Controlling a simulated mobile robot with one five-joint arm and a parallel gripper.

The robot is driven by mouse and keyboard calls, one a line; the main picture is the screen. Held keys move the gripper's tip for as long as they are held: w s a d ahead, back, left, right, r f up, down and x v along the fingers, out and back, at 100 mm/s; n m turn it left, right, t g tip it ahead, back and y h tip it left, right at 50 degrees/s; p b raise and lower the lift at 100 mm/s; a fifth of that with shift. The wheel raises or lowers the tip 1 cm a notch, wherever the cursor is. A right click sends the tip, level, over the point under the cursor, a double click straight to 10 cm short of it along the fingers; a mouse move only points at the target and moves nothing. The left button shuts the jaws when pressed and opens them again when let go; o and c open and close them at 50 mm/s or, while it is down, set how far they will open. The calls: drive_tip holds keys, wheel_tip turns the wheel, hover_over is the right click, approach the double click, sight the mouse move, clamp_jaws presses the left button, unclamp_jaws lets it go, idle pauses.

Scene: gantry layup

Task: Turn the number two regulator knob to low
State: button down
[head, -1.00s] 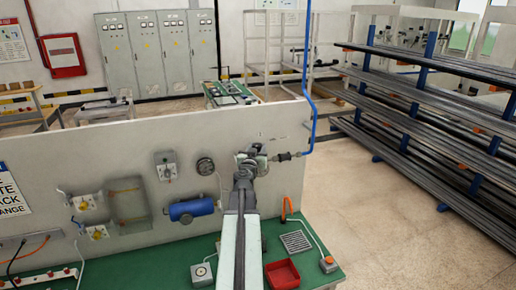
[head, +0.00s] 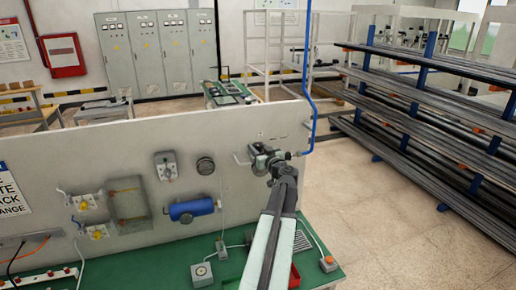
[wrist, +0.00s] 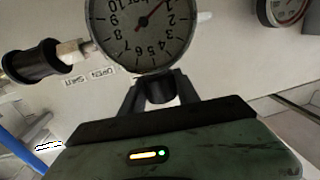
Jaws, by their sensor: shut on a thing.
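In the wrist view, a round white pressure gauge (wrist: 140,28) with a red needle and black numbers stands upside down at the top. Just below it, a dark regulator knob (wrist: 158,91) sits between my gripper's two black fingers. My gripper (wrist: 157,96) is shut on this knob. A number on the regulator and the knob's setting cannot be read. In the head view, my gripper (head: 262,158) is at the right part of the grey panel (head: 120,150) and hides most of the regulator.
A blue hose (head: 308,100) rises right of the regulator. A second gauge (wrist: 283,8) shows at the wrist view's upper right. An upside-down OPEN/SHUT label (wrist: 90,77) is left of the fingers. A blue cylinder (head: 193,209) is mounted on the panel. Pipe racks (head: 430,100) stand right.

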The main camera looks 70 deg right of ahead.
sight(260, 150)
drive_tip(key=shift+n+t+y, duration=0.4)
drive_tip(key=shift+y, duration=0.1)
drive_tip(key=c, duration=0.9)
unclamp_jaws()
drive_tip(key=v, duration=0.8)
